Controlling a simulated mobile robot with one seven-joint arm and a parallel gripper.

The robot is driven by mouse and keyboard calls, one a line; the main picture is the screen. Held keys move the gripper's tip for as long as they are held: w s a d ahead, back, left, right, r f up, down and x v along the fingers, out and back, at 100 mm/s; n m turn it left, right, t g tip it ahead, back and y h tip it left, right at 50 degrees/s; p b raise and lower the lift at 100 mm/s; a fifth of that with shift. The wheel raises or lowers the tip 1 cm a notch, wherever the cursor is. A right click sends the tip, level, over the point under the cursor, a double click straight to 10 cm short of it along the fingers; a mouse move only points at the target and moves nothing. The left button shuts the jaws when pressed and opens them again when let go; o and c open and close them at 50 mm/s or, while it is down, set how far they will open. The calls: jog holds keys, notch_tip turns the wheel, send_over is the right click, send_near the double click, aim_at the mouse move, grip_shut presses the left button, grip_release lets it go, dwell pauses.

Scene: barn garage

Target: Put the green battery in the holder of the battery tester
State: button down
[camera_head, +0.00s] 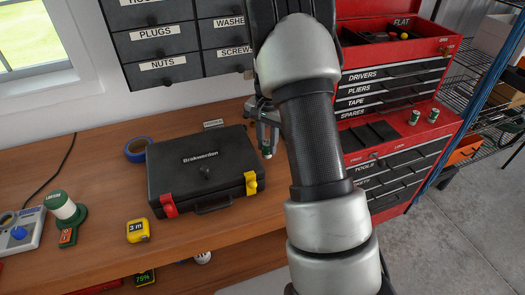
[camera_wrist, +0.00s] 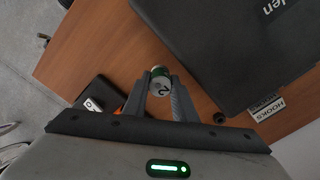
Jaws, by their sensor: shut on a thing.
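My gripper (camera_head: 266,140) is past the right end of the black case, partly behind my arm. In the wrist view my gripper (camera_wrist: 160,94) is shut on a green battery (camera_wrist: 159,73). The battery's pale end, with a dark mark, faces the camera, and its green side shows beyond. It also shows below the fingers in the head view (camera_head: 266,153). It appears held above the bench. Two more green-and-white batteries (camera_head: 414,117) (camera_head: 434,114) stand on the red chest. I cannot tell for sure which device is the battery tester; a grey device (camera_head: 28,231) with a blue knob sits at the far left.
The black case (camera_head: 202,190) fills the bench middle. Blue tape (camera_head: 137,149), a yellow tape measure (camera_head: 138,230) and a green-and-white object (camera_head: 62,206) lie around it. The red chest (camera_head: 443,124) carries a black two-part tray (camera_head: 369,136). Drawers hang behind. Bare bench (camera_head: 95,251) shows at front left.

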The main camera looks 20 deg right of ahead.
aim_at(267, 152)
jog(key=shift+f, duration=1.9)
jog(key=shift+f, duration=0.2)
jog(key=c, duration=1.5)
grip_release()
jog(key=shift+r, duration=0.1)
jog(key=shift+o, duration=0.2)
